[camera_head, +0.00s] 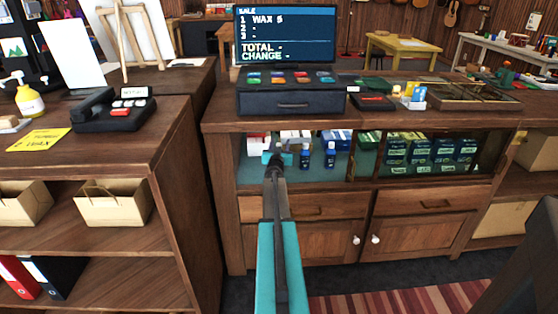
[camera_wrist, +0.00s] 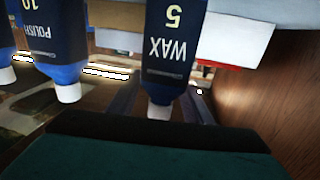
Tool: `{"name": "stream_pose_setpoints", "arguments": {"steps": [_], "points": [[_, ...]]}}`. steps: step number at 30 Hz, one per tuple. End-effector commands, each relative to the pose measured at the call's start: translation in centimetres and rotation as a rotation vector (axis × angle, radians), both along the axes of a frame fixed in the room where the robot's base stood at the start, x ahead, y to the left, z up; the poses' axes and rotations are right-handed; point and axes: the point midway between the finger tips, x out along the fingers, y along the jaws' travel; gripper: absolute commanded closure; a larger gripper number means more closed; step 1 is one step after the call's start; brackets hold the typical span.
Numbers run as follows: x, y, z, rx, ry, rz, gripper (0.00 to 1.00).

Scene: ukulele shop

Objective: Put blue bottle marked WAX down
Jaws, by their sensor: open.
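The blue bottle marked WAX 5 (camera_wrist: 168,45) appears upside down in the wrist view, its light cap near the bottom. It stands between the fingers of my gripper (camera_wrist: 162,106), which are open on either side of it; I cannot tell whether either touches it. In the head view my gripper (camera_head: 276,158) reaches into the open display compartment (camera_head: 345,169) of the wooden counter and hides most or all of this bottle. A bottle marked POLISH 10 (camera_wrist: 52,40) is beside it in the wrist view, with another at the left edge.
Two blue bottles (camera_head: 331,154) (camera_head: 305,156) stand just right of my gripper. Several boxes (camera_head: 296,137) are behind them. Green and blue boxes (camera_head: 430,150) fill the compartment to the right. The counter top holds a register (camera_head: 292,98); its screen (camera_head: 285,35) lists WAX 5.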

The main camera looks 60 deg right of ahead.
Motion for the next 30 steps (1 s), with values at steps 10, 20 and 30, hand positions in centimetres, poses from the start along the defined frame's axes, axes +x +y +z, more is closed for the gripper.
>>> {"name": "stream_pose_setpoints", "arguments": {"steps": [10, 20, 30], "points": [[-0.01, 0.02, 0.00, 0.000, 0.000, 0.000, 0.55], [-0.01, 0.02, -0.03, 0.000, 0.000, 0.000, 1.00], [0.00, 0.03, -0.04, 0.001, 0.000, 0.000, 1.00]]}}
